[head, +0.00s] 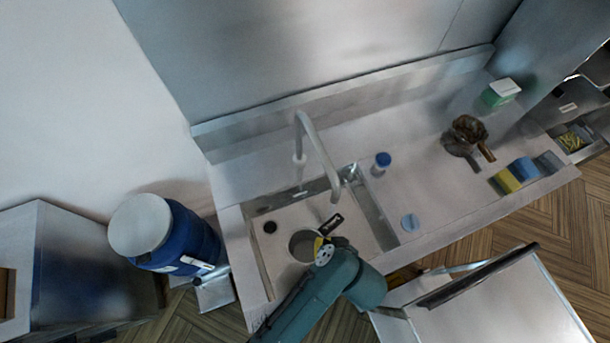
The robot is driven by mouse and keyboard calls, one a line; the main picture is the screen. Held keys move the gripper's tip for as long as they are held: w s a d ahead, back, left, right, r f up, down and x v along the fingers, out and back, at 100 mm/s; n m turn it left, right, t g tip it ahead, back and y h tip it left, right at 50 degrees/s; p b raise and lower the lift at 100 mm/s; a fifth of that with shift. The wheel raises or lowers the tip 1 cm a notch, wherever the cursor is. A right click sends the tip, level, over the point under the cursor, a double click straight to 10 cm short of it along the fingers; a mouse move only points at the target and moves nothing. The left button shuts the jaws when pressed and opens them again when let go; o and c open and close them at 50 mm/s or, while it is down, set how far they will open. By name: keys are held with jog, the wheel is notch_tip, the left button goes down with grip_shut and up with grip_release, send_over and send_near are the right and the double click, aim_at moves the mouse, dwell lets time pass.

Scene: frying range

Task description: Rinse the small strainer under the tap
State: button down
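The small strainer (301,245) shows as a round, grey-rimmed bowl over the left part of the sink (259,262), with a dark handle (331,224) pointing up and right. My gripper (322,245) is at the strainer's right side, where bowl and handle meet, and appears shut on it. The fingertips are small and partly hidden by my wrist. The tap (319,150) arches from behind the sink, its spout end above and right of the strainer in the picture. I see no water stream.
A blue-capped container (382,160) and a light blue round item (410,223) are on the counter right of the sink. Sponges (506,181), a brown brush-like item (468,130) and a green-white box (500,92) are farther right. A blue drum (185,240) stands left.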

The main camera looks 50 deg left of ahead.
jog(key=s+d+p, duration=0.2)
jog(key=s+d, duration=0.1)
jog(key=shift+d, duration=0.2)
jog(key=shift+r, duration=0.1)
dwell(1.2)
jog(key=s+d+r, duration=0.3)
jog(key=shift+d+r+p, duration=0.4)
jog(key=shift+s, duration=0.1)
dwell(0.7)
